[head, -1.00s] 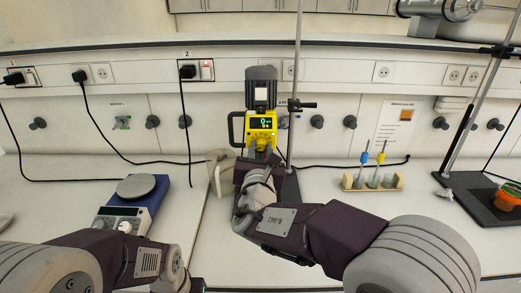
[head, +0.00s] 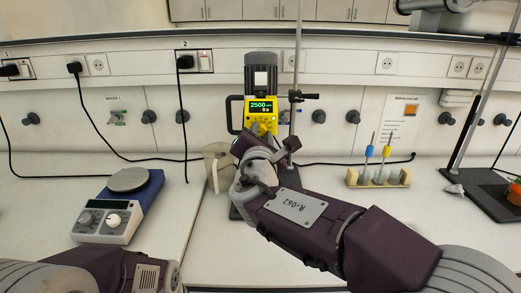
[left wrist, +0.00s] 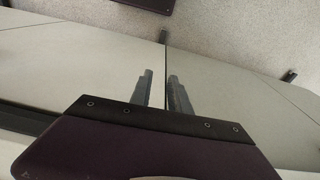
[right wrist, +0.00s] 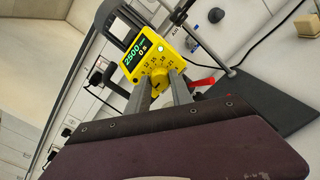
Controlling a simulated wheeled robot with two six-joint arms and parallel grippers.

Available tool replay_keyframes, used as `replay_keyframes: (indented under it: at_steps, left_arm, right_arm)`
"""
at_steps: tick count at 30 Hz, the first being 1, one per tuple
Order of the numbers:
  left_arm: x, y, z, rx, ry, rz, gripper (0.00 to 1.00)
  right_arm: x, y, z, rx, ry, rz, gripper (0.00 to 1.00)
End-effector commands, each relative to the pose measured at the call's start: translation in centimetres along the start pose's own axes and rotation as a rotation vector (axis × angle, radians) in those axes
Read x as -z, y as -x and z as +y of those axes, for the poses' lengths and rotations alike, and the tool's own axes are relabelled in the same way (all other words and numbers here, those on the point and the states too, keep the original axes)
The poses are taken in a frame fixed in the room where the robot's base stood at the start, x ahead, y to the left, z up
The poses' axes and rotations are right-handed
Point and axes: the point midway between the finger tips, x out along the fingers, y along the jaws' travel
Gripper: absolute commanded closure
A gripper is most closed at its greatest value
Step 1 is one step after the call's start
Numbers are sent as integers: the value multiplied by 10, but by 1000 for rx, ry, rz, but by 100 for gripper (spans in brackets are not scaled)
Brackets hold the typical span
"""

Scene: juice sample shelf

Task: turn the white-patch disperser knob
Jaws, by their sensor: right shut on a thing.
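The disperser (head: 261,82) stands on a stand at the bench's middle, with a dark motor housing, a white patch on it and a yellow front. Its display reads 2500 in the head and right wrist views. The yellow knob (right wrist: 158,80) sits below the display among dial numbers. My right gripper (right wrist: 160,92) is shut on the knob, a finger on each side; my own arm hides this contact in the head view. My left gripper (left wrist: 159,80) is empty, its fingers apart, away from the disperser; its fingers are not visible in the head view.
A blue and white hotplate (head: 118,208) is further left. A rack (head: 378,178) with blue and yellow-topped tools stands right. The stand's rod (head: 297,60) rises close beside the disperser.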

Motion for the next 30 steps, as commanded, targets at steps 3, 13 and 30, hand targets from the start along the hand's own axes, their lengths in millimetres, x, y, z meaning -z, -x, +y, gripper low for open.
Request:
replay_keyframes:
  at_steps: [3,13,30]
  left_arm:
    - [-3,-25,0,0,0,0,77]
    - [-7,-64,-1,0,0,0,77]
    - [-11,-110,-2,0,0,0,77]
  right_arm:
    - [6,0,-5,-1,-110,2,100]
    - [5,0,-4,1,-424,13,100]
    - [2,0,-3,5,-903,26,100]
